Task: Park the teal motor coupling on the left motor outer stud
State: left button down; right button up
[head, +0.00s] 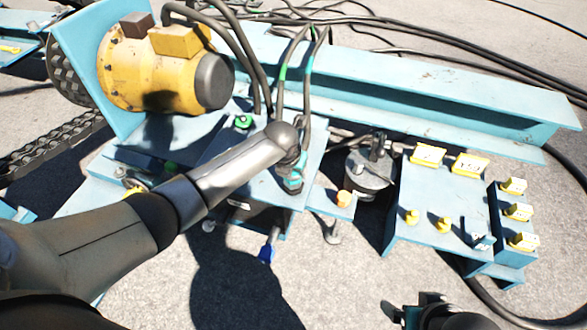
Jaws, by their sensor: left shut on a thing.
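My left arm reaches across from the left, and its gripper (291,178) points down over the blue plate beside the yellow motor (155,65). It is shut on the teal motor coupling (294,183), of which only a small part shows between the dark fingers. A black hose rises behind my left wrist. I cannot pick out the left motor outer stud for certain; my left arm covers part of the plate. A green fitting (243,121) sits on the plate, left of my wrist. My right gripper (432,308) is at the bottom edge, partly cut off, its jaws unclear.
A long blue beam (430,85) runs behind. A blue stand (445,195) with several yellow pieces is at the right. A blue fitting (266,254) hangs below the plate.

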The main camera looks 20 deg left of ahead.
pick_arm(q)
jog(key=shift+f, duration=0.2)
jog(key=shift+c, duration=1.6)
grip_release()
jog(key=shift+o, duration=1)
jog(key=shift+f, duration=0.1)
